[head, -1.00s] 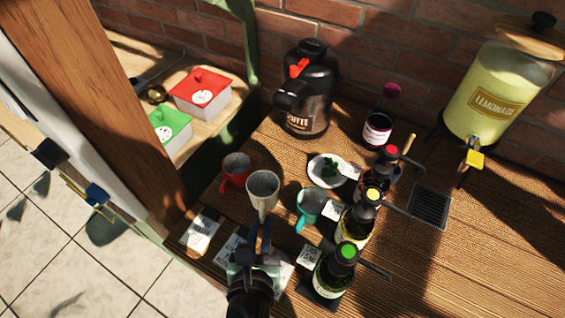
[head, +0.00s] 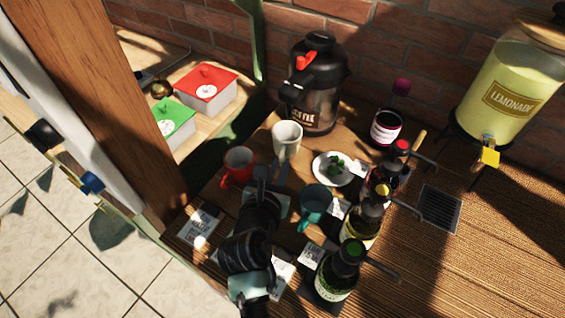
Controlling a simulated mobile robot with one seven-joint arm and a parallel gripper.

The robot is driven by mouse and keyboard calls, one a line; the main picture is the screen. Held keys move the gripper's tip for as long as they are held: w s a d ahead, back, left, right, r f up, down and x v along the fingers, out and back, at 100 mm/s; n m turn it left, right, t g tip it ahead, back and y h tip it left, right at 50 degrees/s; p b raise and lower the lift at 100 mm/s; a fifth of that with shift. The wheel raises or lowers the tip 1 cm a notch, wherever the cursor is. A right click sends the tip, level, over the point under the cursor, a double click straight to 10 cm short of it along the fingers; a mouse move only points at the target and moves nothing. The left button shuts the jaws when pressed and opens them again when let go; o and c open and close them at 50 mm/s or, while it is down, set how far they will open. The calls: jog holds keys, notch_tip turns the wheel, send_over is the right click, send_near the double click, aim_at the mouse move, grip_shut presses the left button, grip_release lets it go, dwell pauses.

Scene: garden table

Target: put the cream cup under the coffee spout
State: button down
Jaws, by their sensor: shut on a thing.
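The cream cup (head: 287,140) is upright in the head view, just in front of the black coffee dispenser (head: 316,95) and a little to its left. My gripper (head: 271,178) reaches up from the front, shut on the near side of the cream cup. The coffee spout (head: 296,88) juts left and forward from the dispenser, under a red lever (head: 306,60). The cup's rim shows below the spout in the picture. I cannot tell whether the cup touches the table or is exactly beneath the spout.
A red cup (head: 238,167) stands close left of my gripper, a teal cup (head: 314,203) close right. A white plate with green leaves (head: 334,169) is right of the cream cup. Several pump bottles (head: 338,270) stand at the front right. The lemonade dispenser (head: 508,105) is far right.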

jog(key=w, duration=0.1)
jog(key=w+d, duration=0.1)
jog(key=w, duration=0.1)
jog(key=shift+f+b, duration=0.3)
jog(key=shift+f, duration=1.45)
jog(key=shift+f, duration=0.1)
jog(key=c, duration=0.9)
grip_release()
